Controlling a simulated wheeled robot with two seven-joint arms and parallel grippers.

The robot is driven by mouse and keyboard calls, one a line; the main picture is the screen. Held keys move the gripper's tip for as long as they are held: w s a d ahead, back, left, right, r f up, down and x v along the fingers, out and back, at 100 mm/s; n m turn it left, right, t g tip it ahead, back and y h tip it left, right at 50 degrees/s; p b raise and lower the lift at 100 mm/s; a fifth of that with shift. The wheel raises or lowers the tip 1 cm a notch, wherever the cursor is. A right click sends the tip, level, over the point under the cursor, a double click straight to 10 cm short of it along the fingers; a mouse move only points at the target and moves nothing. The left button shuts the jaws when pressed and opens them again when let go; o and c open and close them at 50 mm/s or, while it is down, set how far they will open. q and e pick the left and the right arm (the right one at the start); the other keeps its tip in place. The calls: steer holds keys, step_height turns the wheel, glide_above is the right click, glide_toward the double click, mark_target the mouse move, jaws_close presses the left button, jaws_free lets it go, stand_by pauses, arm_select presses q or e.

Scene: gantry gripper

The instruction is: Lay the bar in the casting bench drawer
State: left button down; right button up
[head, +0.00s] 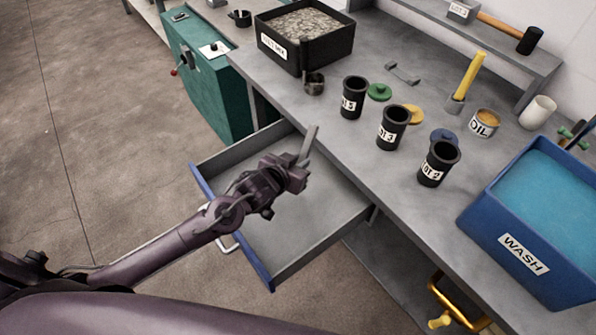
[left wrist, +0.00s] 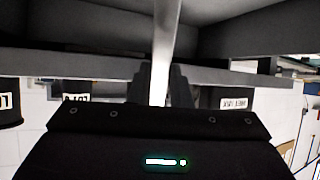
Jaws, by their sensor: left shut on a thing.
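The casting bench drawer (head: 322,214) is pulled open and its grey floor looks bare. It has a blue front and a pale handle. My left gripper (head: 302,170) is over the drawer and is shut on the bar (head: 310,141), a thin grey piece that sticks up, tilted, from the jaws. In the left wrist view the bar (left wrist: 167,45) runs upward between the two fingers (left wrist: 160,85). The bar's lower end is hidden by the jaws. I cannot tell the exact height above the drawer floor. My right gripper is not in view.
The bench top (head: 333,137) holds several black labelled pots, including one near the middle (head: 392,128). A black bin of grit (head: 305,38) stands at the back, a blue wash tub (head: 540,215) at right. A teal cabinet (head: 212,85) stands left of the bench.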

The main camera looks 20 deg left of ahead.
arm_select(q)
steer(key=shift+f, duration=1.95)
steer(key=shift+f, duration=0.1)
steer(key=c, duration=1.8)
jaws_free()
steer(key=shift+f, duration=0.15)
steer(key=o, duration=0.5)
steer(key=shift+c, duration=0.2)
